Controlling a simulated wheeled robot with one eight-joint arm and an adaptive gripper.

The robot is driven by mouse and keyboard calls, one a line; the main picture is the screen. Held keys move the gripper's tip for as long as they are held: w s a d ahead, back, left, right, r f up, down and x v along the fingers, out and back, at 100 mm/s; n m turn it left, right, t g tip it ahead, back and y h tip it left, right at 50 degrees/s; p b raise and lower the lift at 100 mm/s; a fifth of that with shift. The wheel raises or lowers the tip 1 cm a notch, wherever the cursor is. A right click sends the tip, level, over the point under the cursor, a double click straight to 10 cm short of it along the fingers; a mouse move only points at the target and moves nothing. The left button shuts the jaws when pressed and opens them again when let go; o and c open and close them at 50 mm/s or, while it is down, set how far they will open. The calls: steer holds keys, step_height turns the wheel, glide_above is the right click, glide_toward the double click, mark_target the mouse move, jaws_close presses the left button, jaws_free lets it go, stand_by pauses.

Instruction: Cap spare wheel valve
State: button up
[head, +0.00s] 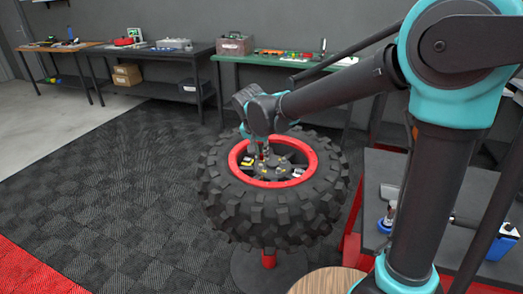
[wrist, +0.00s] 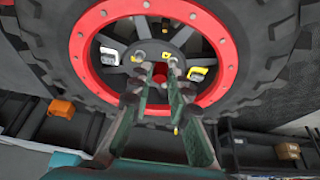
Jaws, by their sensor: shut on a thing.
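The spare wheel (head: 272,210) lies flat on a stand, a chunky black tyre with a red rim ring (head: 312,160) and a dark spoked hub; it also fills the top of the wrist view (wrist: 75,45). My gripper (head: 264,157) points down inside the rim, over the hub. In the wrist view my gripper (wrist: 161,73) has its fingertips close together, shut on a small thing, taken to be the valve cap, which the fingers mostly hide. A red patch shows by the fingertips, but I cannot tell what it is. I cannot make out the valve stem.
Small yellow pieces and pale blocks (wrist: 197,74) sit among the spokes. A green-topped bench (head: 240,60) and dark benches stand behind. At right, a cart (head: 375,190) holds a blue item (head: 500,243). A round wooden top (head: 325,281) is in front. The chequered floor at left is clear.

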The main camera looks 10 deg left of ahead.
steer(key=shift+f, duration=3.65)
steer(key=shift+s+f, duration=0.15)
steer(key=shift+f, duration=0.85)
steer(key=o, duration=0.8)
steer(key=shift+o, duration=0.2)
steer(key=v, duration=1.2)
steer(key=shift+d, duration=0.1)
